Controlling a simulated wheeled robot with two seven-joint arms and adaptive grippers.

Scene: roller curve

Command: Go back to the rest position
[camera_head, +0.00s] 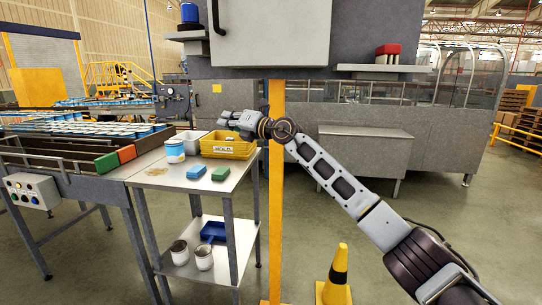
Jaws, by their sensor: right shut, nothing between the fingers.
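My right arm comes in from the lower right, and my right gripper (229,119) is shut and empty. It is in the air above the back of a metal table, over or near a yellow bin (228,149); the exact height is hard to judge. My left gripper is not in view.
A roller conveyor (60,150) stands at left. A yellow post (276,220) and a cone (336,280) stand right of the table.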

